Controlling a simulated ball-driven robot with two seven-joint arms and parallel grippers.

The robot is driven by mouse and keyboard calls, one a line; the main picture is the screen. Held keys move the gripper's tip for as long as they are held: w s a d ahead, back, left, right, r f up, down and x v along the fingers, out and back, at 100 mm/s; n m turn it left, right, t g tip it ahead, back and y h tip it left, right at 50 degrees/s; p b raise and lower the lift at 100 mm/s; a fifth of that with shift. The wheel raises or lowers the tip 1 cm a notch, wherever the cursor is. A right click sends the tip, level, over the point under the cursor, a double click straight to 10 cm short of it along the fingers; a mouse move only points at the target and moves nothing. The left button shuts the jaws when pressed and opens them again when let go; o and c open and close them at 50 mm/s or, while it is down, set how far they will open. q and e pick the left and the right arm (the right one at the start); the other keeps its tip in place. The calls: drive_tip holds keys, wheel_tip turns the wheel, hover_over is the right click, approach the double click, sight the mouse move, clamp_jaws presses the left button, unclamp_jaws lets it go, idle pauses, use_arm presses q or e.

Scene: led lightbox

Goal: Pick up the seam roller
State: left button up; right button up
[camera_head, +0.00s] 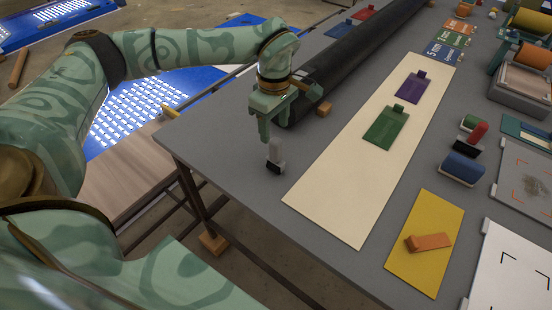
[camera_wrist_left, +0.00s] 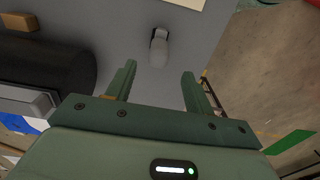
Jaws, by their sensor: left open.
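The seam roller (camera_head: 275,152), a small upright piece with a pale grey body and a dark lower end, stands on the grey table near its left edge. In the left wrist view the seam roller (camera_wrist_left: 159,48) lies just beyond the fingertips, roughly centred between them. My left gripper (camera_head: 275,128) is open above it, fingers pointing down. In the left wrist view the gripper (camera_wrist_left: 159,72) has nothing between its fingers. My right gripper is not in view.
A long dark roll (camera_head: 345,60) lies behind the gripper, with a wooden block (camera_head: 323,109) beside it. A cream strip (camera_head: 340,190) bears green and purple tools to the right. A yellow sheet (camera_head: 425,270) holds an orange block (camera_head: 428,242). Bare table surrounds the seam roller.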

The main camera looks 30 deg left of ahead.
sight(276, 149)
use_arm(q)
wheel_tip(276, 149, down, 9)
drive_tip(key=shift+w+d+r+b, duration=0.1)
drive_tip(key=shift+r+b, duration=0.1)
drive_tip(key=shift+b, duration=0.45)
drive_tip(key=c, duration=1.1)
